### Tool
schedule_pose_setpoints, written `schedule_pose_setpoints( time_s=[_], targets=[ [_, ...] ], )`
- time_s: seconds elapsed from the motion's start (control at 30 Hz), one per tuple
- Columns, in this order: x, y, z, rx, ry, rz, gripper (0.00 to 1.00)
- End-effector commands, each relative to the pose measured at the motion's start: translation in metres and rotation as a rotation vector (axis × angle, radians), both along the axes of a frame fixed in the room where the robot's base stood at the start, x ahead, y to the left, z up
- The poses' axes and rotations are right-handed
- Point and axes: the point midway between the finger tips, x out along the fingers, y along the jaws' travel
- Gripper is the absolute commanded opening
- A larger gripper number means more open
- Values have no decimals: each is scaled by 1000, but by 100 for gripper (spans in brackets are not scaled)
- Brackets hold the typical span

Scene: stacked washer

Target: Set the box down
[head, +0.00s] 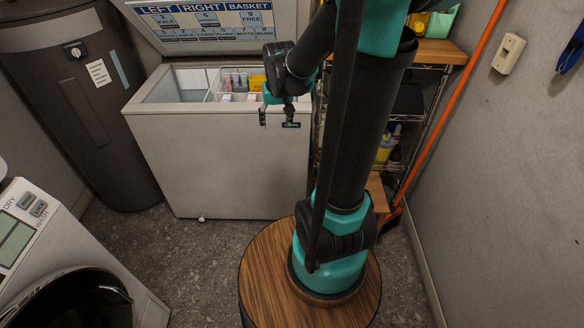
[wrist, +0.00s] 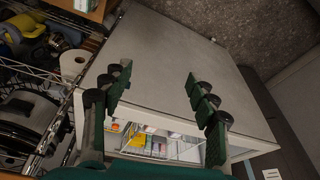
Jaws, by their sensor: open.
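My gripper (head: 277,116) is open and empty, in front of the top front edge of the white chest freezer (head: 240,165). In the wrist view its two fingers (wrist: 158,75) are spread apart with nothing between them. The freezer stands with its lid up. Inside, a wire basket holds several small boxes; a yellow box (head: 257,82) and a white box (head: 227,97) show in the head view. Small boxes in the basket (wrist: 150,142) also show in the wrist view, beyond the rim. I cannot tell which box the task means. My arm covers the freezer's right end.
A dark cylindrical tank (head: 85,100) stands left of the freezer. A washer (head: 70,270) is at the lower left. A wire shelf (head: 408,120) with goods and an orange pole (head: 455,115) are at the right by the wall. The floor (head: 190,250) before the freezer is clear.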

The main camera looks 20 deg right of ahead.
Motion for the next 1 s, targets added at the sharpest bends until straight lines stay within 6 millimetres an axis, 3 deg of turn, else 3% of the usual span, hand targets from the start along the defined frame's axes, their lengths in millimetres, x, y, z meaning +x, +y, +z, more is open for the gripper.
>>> schedule_pose_setpoints(
  time_s=[0.03, 0.2, 0.4, 0.57, 1.0],
  targets=[
    [-26, -1, -6, -3, -13, 9, 59],
    [-97, -2, -30, -14, -55, 41, 59],
    [-149, -3, -54, -24, -87, 67, 59],
    [-162, -3, -61, -28, -96, 76, 59],
    [-162, -3, -61, -28, -96, 76, 59]
  ],
)
